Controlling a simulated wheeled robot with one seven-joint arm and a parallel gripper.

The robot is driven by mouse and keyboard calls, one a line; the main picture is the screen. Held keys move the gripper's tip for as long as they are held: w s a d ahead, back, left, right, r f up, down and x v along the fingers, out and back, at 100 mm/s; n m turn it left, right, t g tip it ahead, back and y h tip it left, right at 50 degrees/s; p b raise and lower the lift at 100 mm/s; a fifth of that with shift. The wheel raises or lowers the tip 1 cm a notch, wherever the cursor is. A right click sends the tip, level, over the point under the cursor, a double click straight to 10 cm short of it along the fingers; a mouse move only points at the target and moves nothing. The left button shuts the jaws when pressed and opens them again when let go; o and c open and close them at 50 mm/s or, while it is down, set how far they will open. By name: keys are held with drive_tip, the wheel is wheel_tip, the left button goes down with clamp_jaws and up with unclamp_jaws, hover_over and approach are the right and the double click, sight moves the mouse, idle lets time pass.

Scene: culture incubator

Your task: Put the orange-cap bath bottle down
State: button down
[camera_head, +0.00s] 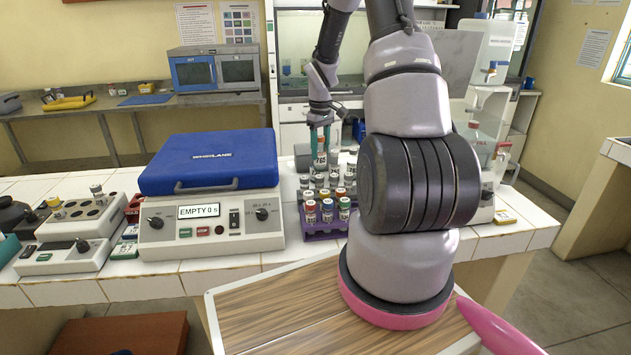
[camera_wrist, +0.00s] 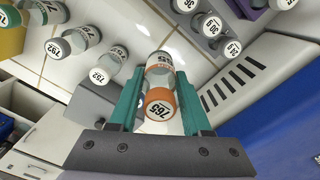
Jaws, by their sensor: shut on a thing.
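The orange-cap bottle (camera_wrist: 159,103) is between the two teal fingers of my gripper (camera_wrist: 160,112) in the wrist view. Its orange-rimmed cap faces the camera, and its clear body with a white label points away toward the white tiles. In the head view my gripper (camera_head: 320,136) points down behind the purple rack, shut on the bottle (camera_head: 320,158), whose label shows between the fingers. Its base is hidden behind other bottles there. I cannot tell whether it touches the surface below.
A purple rack (camera_head: 322,236) with several coloured-cap bottles stands in front of my gripper. The blue-lidded machine (camera_head: 210,165) is to its left. White-cap bottles (camera_wrist: 85,38) stand nearby in the wrist view. Bare white tiles (camera_wrist: 135,22) show between the bottle groups.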

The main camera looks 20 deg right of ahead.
sight(320, 171)
wheel_tip(320, 171, down, 8)
drive_tip(key=shift+r, duration=0.1)
drive_tip(key=shift+a, duration=0.1)
idle(0.3)
drive_tip(key=shift+c, duration=1.8)
unclamp_jaws()
drive_tip(key=shift+f, duration=0.2)
